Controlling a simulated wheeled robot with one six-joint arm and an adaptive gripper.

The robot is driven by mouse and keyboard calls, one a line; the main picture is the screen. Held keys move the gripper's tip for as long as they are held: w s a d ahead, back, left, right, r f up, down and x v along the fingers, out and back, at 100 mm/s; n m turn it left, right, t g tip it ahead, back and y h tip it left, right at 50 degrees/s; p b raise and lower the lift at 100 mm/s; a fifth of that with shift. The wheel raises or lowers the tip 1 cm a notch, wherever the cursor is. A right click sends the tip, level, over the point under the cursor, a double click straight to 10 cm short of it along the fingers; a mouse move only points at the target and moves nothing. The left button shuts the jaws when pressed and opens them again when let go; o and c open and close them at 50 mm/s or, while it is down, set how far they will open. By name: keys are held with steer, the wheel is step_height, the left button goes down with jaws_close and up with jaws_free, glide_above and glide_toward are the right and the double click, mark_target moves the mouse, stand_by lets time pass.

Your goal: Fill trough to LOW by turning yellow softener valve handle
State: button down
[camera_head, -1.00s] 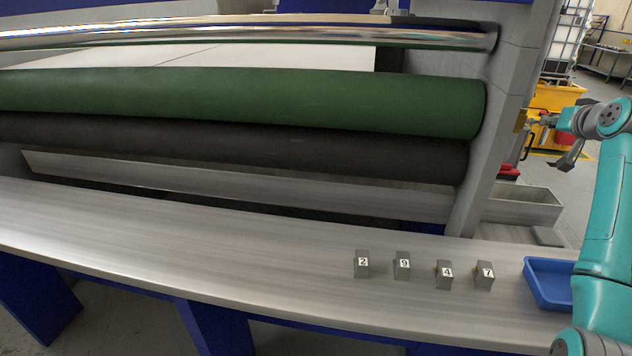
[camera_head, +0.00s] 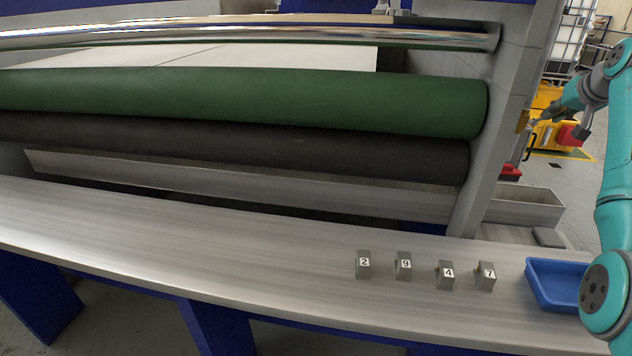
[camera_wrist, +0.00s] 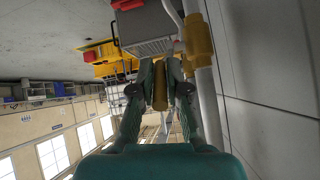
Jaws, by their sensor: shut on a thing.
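The yellow softener valve (camera_head: 522,121) is on the grey machine frame's right side in the head view. In the wrist view its yellow body (camera_wrist: 198,38) sits on a pale pipe. My gripper (camera_wrist: 160,72) is shut on the yellow handle (camera_wrist: 160,88), which shows between the two fingers. In the head view my gripper (camera_head: 541,117) is small beside the valve, and the grip is hard to make out there. A long grey metal trough (camera_head: 240,185) lies under the dark roller; its inside and any liquid level are hidden.
A green roller (camera_head: 240,100) and a dark roller (camera_head: 240,147) span the machine. On the front ledge stand several numbered metal blocks (camera_head: 404,266) and a blue tray (camera_head: 553,281). An open metal box (camera_head: 527,206) lies below the valve. Yellow equipment (camera_wrist: 103,58) stands behind.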

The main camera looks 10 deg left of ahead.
steer(key=c, duration=1.2)
jaws_free()
steer(key=shift+o, duration=0.2)
steer(key=v, duration=1)
steer(key=shift+s+r, duration=0.3)
